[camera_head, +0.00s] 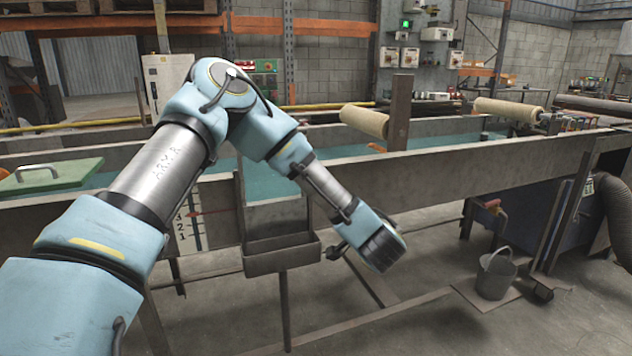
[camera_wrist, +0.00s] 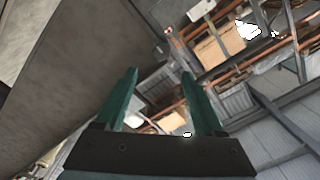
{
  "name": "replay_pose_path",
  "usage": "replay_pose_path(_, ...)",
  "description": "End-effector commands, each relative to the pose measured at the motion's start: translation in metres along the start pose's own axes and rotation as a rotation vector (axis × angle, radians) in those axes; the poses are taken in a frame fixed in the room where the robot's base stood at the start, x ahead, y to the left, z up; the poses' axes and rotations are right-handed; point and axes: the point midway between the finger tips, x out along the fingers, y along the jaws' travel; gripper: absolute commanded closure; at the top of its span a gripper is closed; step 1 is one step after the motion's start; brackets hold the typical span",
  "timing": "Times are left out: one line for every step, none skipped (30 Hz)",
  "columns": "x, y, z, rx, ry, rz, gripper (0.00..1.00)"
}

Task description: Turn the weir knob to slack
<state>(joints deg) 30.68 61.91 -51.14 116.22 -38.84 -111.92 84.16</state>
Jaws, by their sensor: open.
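My gripper (camera_head: 385,250) hangs in front of the long grey trough, right of the small overflow box; its fingers are hard to make out there. In the wrist view my gripper (camera_wrist: 158,76) shows two green fingers, apart and with nothing between them. A white scale board (camera_head: 185,238) with the figures 3, 2 and 1 and a red pointer (camera_head: 207,213) is on the trough front, left of the box, partly behind my arm. I cannot make out a weir knob or a slack mark; my arm may hide them.
The grey trough (camera_head: 480,150) holds blue-green water. The overflow box (camera_head: 283,257) juts from its front. A metal bucket (camera_head: 496,275) and a red-handled fitting (camera_head: 493,204) are at right. A green lid (camera_head: 45,175) lies at left.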

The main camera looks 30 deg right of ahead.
Motion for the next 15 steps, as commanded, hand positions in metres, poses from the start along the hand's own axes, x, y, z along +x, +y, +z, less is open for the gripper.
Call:
replay_pose_path(-0.003, 0.001, 0.0, 0.01, -0.009, -0.011, 0.29)
replay_pose_path(-0.003, 0.0, 0.001, 0.015, -0.013, -0.018, 0.29)
replay_pose_path(-0.002, 0.0, 0.001, 0.019, -0.016, -0.023, 0.29)
replay_pose_path(0.0, -0.001, 0.001, 0.021, -0.018, -0.025, 0.29)
replay_pose_path(0.003, -0.001, 0.001, 0.022, -0.02, -0.026, 0.29)
replay_pose_path(0.007, -0.001, 0.002, 0.021, -0.02, -0.025, 0.29)
replay_pose_path(0.011, -0.001, 0.002, 0.021, -0.021, -0.025, 0.29)
replay_pose_path(0.015, -0.002, 0.002, 0.02, -0.021, -0.026, 0.29)
replay_pose_path(0.022, -0.003, 0.002, 0.019, -0.023, -0.027, 0.29)
replay_pose_path(0.027, -0.003, 0.003, 0.018, -0.023, -0.027, 0.29)
replay_pose_path(0.029, -0.002, 0.003, 0.02, -0.022, -0.023, 0.29)
replay_pose_path(0.033, -0.001, 0.002, 0.019, -0.021, -0.021, 0.29)
replay_pose_path(0.037, -0.001, 0.003, 0.019, -0.021, -0.021, 0.29)
replay_pose_path(0.04, -0.001, 0.002, 0.019, -0.021, -0.021, 0.29)
replay_pose_path(0.045, -0.002, 0.003, 0.019, -0.022, -0.023, 0.29)
